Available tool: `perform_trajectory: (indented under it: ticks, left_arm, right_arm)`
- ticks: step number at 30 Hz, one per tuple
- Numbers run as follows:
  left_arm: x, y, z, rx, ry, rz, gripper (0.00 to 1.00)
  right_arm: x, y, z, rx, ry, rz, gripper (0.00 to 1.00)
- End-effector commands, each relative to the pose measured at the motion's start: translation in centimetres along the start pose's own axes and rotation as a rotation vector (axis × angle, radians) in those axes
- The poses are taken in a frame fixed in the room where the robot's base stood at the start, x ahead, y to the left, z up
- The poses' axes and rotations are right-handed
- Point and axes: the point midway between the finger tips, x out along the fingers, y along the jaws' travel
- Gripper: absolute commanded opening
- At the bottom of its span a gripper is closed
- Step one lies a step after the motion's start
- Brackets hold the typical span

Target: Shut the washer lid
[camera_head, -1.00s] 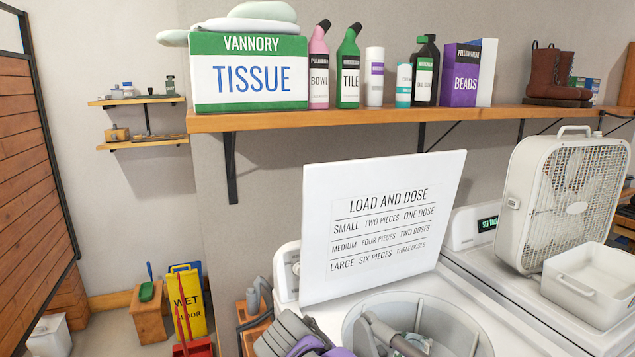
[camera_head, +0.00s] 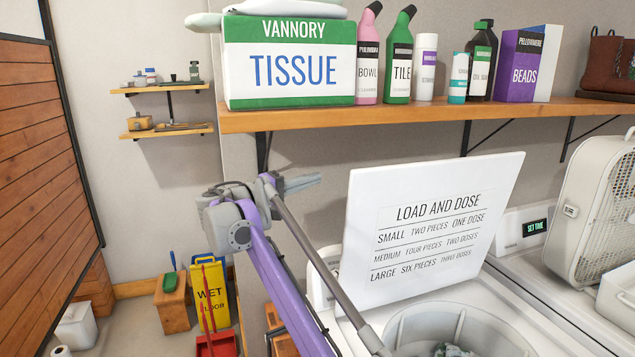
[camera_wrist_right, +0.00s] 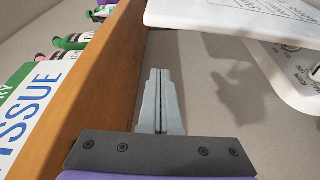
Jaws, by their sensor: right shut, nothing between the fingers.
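The washer lid (camera_head: 430,225) is a white panel with a "LOAD AND DOSE" label, standing open and tilted up at the back of the washer (camera_head: 500,307). Below it, the round drum opening (camera_head: 405,325) is uncovered and some cloth shows inside. My right gripper (camera_head: 316,179) is raised left of the lid's upper left edge, just below the shelf, apart from the lid. In the right wrist view its grey fingers (camera_wrist_right: 159,72) are together and empty, with the lid (camera_wrist_right: 240,17) at upper right. My left gripper is not in view.
A wooden shelf (camera_head: 400,113) runs above the lid, carrying a tissue box (camera_head: 290,65) and several bottles. In the wrist view the shelf (camera_wrist_right: 110,75) is close left of the fingers. A fan (camera_head: 595,215) and white bin (camera_head: 618,295) stand at right.

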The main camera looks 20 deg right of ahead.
Motion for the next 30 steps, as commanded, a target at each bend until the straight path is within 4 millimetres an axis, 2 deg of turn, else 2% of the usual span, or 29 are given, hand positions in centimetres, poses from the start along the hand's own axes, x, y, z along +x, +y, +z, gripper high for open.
perform_trajectory:
  ticks: [1,11,13,18,30]
  left_arm:
    - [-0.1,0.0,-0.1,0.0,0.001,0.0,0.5]
    - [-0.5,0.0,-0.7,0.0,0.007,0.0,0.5]
    - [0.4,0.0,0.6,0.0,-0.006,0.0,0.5]
    - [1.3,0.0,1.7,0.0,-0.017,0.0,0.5]
    - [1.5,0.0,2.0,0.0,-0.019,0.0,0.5]
  right_arm:
    - [1.2,0.0,0.1,0.0,-0.004,0.001,0.0]
    - [8.4,0.1,0.1,0.001,-0.004,-0.001,0.0]
    - [7.5,-0.4,1.3,-0.004,0.001,-0.003,0.0]
    - [6.9,-0.4,3.0,-0.003,0.001,-0.003,0.0]
    - [6.5,0.0,3.9,0.0,0.0,-0.002,0.0]
